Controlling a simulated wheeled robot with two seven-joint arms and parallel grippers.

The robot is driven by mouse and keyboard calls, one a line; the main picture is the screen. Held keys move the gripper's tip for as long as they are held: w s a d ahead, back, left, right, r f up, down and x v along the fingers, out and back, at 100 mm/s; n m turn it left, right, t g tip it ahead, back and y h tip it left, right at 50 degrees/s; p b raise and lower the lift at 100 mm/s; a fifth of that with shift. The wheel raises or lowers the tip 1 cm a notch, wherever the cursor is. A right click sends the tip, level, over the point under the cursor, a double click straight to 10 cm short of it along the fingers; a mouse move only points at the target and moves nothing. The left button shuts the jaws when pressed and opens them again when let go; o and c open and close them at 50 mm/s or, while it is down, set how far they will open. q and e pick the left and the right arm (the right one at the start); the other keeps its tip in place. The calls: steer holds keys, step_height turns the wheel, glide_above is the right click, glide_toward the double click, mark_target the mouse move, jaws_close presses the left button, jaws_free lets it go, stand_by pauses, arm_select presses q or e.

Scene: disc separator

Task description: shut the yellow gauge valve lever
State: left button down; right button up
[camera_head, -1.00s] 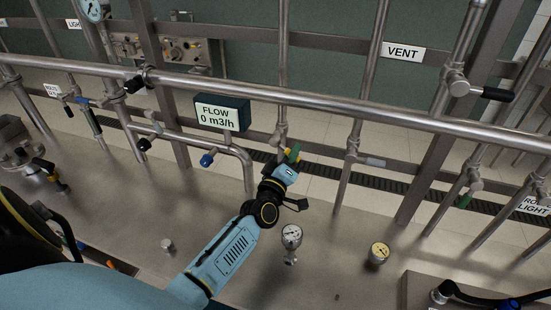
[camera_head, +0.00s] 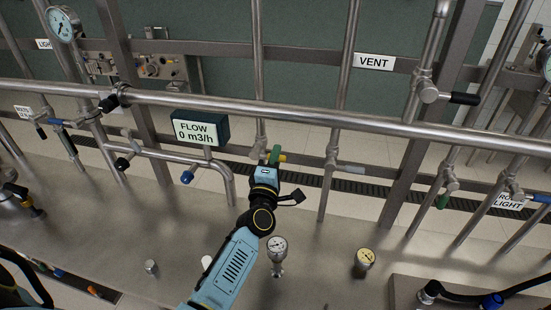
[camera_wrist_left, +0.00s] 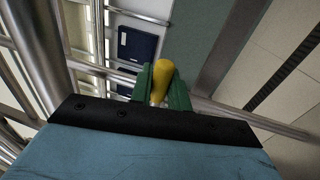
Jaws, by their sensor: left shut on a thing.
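The yellow lever (camera_head: 282,158) shows as a small yellow piece at my left gripper (camera_head: 274,156), beside a vertical steel pipe behind the bench. In the left wrist view the yellow lever (camera_wrist_left: 161,78) stands between the two green fingers of my left gripper (camera_wrist_left: 161,88). The fingers are shut on it, one on each side. The lever's lower end and the valve body are hidden by the gripper. My right gripper is not in view.
A dark FLOW display (camera_head: 201,128) stands left of the gripper. A long horizontal pipe (camera_head: 330,119) crosses above it. A white-faced gauge (camera_head: 277,245) and a yellow-faced gauge (camera_head: 365,257) stand right of my forearm. Bench surface (camera_head: 325,260) between these gauges is clear.

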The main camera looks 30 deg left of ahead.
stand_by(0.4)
arm_select(q)
steer(key=c, duration=1.4)
jaws_free()
steer(key=shift+s, duration=0.15)
steer(key=b+v, duration=0.1)
steer(key=v, duration=1.2)
steer(key=shift+d+b, duration=0.1)
steer(key=shift+b, duration=0.2)
